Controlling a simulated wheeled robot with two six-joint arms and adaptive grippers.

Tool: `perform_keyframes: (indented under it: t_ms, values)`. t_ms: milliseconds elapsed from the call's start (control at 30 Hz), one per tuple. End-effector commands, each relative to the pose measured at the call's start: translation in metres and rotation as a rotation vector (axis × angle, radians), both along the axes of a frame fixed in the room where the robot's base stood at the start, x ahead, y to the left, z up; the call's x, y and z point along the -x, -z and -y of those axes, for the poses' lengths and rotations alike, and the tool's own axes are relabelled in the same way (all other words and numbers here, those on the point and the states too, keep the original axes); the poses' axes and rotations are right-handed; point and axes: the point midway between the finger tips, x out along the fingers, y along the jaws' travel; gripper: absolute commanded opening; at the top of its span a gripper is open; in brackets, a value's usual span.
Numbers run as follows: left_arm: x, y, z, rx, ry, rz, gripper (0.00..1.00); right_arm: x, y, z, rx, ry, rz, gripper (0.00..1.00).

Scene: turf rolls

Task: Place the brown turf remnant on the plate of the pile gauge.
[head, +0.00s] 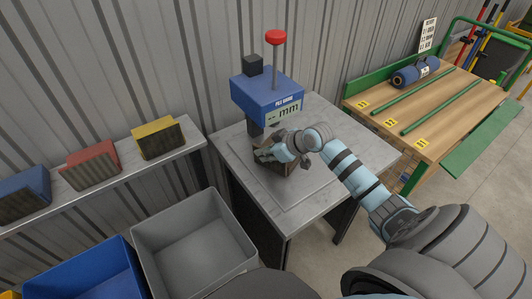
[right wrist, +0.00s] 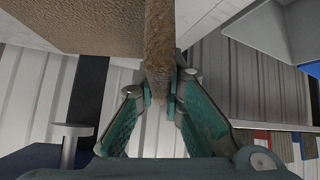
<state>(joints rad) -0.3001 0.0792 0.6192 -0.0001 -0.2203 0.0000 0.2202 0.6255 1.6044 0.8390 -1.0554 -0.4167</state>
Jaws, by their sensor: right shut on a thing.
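The brown turf remnant (head: 268,168) is a dark brown block under the head of the pile gauge (head: 262,98), which has a blue body, a display and a red knob. My right gripper (head: 264,154) is shut on the remnant. In the right wrist view, an upright brown strip of the remnant (right wrist: 159,45) sits between the fingers (right wrist: 163,98). The gauge's grey plate (head: 300,192) lies below it on the metal stand. The gripper hides part of the remnant, and I cannot tell whether it touches the plate. My left gripper is not in view.
A shelf (head: 105,180) at left bears blue (head: 22,194), red (head: 90,166) and yellow (head: 158,138) turf samples. A grey bin (head: 190,240) and a blue bin (head: 90,272) stand below. A wooden bench (head: 440,108) with a blue roll (head: 415,72) stands at right.

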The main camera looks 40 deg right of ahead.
Motion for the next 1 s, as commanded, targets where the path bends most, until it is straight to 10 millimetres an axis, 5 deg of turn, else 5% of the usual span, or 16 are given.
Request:
perform_keyframes:
  t_ms: [167,200,333,733,1000]
  values:
    - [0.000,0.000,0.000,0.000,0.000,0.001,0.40,0.000,0.001,0.000,0.001,0.001,0.000,0.00]
    - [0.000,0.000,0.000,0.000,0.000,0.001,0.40,0.000,0.001,0.000,0.001,0.001,0.000,0.12]
    - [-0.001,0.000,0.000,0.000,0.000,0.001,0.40,0.000,0.001,0.000,0.001,0.001,0.000,0.29]
    - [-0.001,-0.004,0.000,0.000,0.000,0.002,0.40,0.006,-0.008,0.003,0.004,0.002,0.001,0.29]
    - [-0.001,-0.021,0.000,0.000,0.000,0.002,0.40,0.050,-0.054,0.016,0.010,-0.001,-0.003,0.29]
